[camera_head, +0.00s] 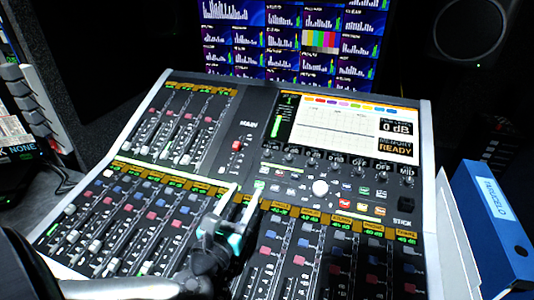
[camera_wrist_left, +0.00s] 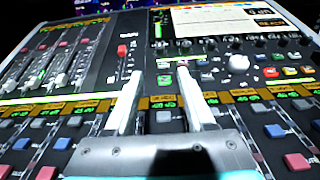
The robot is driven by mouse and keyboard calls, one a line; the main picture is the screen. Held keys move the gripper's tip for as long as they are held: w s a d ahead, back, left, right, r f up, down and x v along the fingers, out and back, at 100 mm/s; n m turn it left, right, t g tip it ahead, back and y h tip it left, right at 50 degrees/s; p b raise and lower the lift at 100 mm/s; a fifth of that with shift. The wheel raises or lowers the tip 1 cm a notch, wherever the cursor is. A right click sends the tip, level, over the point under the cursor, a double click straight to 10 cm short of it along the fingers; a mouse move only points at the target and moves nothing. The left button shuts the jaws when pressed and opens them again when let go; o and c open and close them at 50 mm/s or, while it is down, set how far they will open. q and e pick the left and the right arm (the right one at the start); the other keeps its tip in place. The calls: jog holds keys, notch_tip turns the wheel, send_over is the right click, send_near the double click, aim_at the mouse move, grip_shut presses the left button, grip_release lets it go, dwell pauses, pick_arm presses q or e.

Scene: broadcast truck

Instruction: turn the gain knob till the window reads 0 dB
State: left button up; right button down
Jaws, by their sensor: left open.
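The display window (camera_head: 397,128) at the right of the console screen reads "0 dB", with "READY" below it. A large white round knob (camera_head: 320,187) stands below the screen; it also shows in the left wrist view (camera_wrist_left: 238,64). A row of small dark knobs (camera_head: 313,160) lies just under the screen. No readable label shows which one is the gain knob. My left gripper (camera_head: 246,190) is open and empty over the middle of the console, left of the white knob and apart from it. In the left wrist view its two pale fingers (camera_wrist_left: 159,75) point toward the screen.
Faders and coloured buttons fill the mixing console (camera_head: 427,150) around my gripper. A red fader cap (camera_head: 237,146) stands ahead of it. Monitors (camera_head: 290,38) are behind.

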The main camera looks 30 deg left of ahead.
aim_at(266, 155)
pick_arm(q)
jog(key=x, duration=0.3)
jog(key=shift+w+a+b, duration=0.1)
jog(key=shift+w+b, duration=0.2)
jog(key=shift+b, duration=0.05)
jog(key=b+x, duration=0.1)
jog(key=x, duration=0.8)
jog(key=shift+w+b, duration=0.15)
jog(key=shift+b, duration=0.2)
jog(key=shift+w+a, duration=0.1)
jog(key=shift+w, duration=0.55)
pick_arm(e)
jog(key=shift+w+d+f, duration=1.05)
jog(key=shift+w+f, duration=0.1)
jog(key=shift+w, duration=0.2)
jog(key=shift+t, duration=0.3)
pick_arm(q)
jog(key=c, duration=0.8)
grip_shut()
pick_arm(e)
jog(key=shift+s, duration=0.15)
